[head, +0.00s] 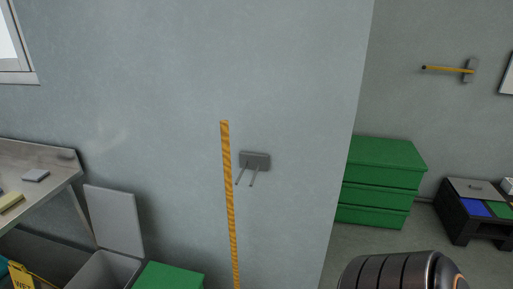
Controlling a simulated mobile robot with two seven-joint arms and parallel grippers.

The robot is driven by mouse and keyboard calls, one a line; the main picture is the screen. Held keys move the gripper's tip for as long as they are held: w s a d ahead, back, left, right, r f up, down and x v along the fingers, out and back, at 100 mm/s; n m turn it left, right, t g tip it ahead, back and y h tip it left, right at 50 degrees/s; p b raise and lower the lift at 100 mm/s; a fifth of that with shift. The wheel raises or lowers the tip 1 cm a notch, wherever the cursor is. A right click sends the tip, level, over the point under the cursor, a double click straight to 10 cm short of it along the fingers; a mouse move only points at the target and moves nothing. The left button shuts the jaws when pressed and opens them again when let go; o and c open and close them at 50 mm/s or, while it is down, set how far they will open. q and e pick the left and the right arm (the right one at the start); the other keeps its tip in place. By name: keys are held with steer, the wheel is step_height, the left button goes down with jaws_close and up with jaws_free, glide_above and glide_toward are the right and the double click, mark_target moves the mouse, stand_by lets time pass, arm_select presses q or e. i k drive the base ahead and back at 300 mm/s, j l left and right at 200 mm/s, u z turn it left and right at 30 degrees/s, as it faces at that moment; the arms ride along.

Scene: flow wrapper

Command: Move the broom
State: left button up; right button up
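A long yellow-orange broom handle (229,200) stands nearly upright against the grey-blue wall, leaning slightly. Its lower end runs out of the bottom of the head view, so the broom's head is hidden. A grey wall holder (255,161) with two prongs is fixed to the wall just right of the handle; the handle appears beside the prongs, not between them. A dark rounded part of my own arm shows at the bottom right. Neither gripper's fingers are in view.
A metal table (35,165) stands at the left, with an open grey bin (112,225) and a green box (170,277) below.

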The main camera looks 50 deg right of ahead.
mark_target(223, 124)
steer(key=z, duration=1.65)
steer(key=i+j, duration=0.15)
steer(key=i, duration=0.3)
steer(key=i+j, duration=0.2)
steer(key=i, duration=0.3)
